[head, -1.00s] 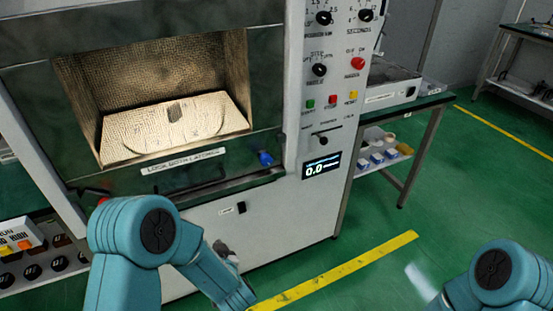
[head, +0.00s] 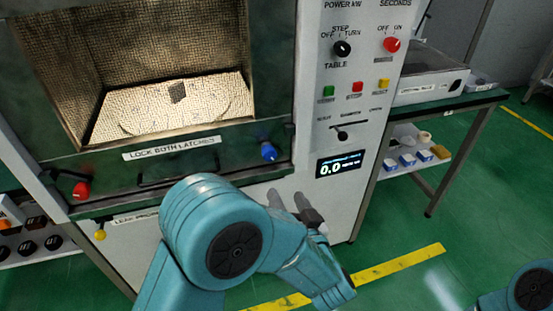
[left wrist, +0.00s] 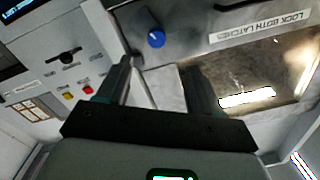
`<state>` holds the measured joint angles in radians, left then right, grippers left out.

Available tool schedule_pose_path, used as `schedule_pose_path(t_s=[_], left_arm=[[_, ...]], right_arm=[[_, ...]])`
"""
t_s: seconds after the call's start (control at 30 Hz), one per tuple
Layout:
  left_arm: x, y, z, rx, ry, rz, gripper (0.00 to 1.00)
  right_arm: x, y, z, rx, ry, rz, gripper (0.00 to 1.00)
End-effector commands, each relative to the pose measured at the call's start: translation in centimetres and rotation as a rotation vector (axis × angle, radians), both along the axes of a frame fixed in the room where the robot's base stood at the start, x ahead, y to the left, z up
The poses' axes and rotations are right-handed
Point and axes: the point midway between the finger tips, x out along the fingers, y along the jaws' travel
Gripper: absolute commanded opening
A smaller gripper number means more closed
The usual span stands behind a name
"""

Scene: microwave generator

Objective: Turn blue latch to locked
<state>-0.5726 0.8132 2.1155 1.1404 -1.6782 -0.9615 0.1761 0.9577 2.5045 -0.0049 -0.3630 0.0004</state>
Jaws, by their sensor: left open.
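The blue latch (head: 268,152) sits at the lower right corner of the microwave door, right of the "LOCK BOTH LATCHES" label. It also shows in the left wrist view (left wrist: 155,39) as a blue knob, ahead of and between the fingers. My left gripper (head: 287,202) is open and empty, below the latch and apart from it; its two dark fingers (left wrist: 158,75) frame the latch in the left wrist view. The red latch (head: 81,190) is at the lower left of the door. My right gripper is out of view; only part of my right arm shows.
The door handle (head: 178,178) runs between the latches. The control panel (head: 345,100) with knobs, buttons and a 0.0 display (head: 339,164) stands right of the door. A yellow knob (head: 100,235) is below the red latch. A green side table (head: 440,108) stands at right.

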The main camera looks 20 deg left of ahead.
Motion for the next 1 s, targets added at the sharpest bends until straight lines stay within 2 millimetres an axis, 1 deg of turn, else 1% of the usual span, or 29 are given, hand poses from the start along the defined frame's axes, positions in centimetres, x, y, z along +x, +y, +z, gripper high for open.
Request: schedule_pose_path(t_s=[0.03, 0.1, 0.17, 0.27, 0.37, 0.7, 0.8, 0.9, 1.0], left_arm=[[-0.3, -0.6, -0.1, -0.001, -0.006, -0.015, 0.66], [-0.4, -1.0, 0.0, 0.0, -0.01, -0.026, 0.66], [-0.1, -0.8, 0.1, -0.002, -0.012, -0.028, 0.66], [1.1, 0.1, 0.2, -0.002, -0.011, -0.026, 0.66], [2.9, 1.3, 0.1, -0.003, -0.012, -0.023, 0.66], [9.9, 5.7, 0.1, -0.001, -0.011, -0.026, 0.66], [11.4, 6.7, 0.1, 0.0, -0.012, -0.027, 0.66], [12.6, 7.3, 0.0, 0.0, -0.01, -0.028, 0.66], [13.2, 7.7, 0.1, 0.0, -0.01, -0.03, 0.66]], right_arm=[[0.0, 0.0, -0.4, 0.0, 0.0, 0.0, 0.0], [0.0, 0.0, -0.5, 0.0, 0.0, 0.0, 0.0], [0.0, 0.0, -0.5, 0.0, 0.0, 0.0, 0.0], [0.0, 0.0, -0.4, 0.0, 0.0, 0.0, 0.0], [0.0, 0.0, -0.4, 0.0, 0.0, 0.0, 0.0], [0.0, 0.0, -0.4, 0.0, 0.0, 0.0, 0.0], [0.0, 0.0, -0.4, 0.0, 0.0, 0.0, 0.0], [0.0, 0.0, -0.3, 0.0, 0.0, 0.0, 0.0], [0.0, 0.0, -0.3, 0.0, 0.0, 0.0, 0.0]])
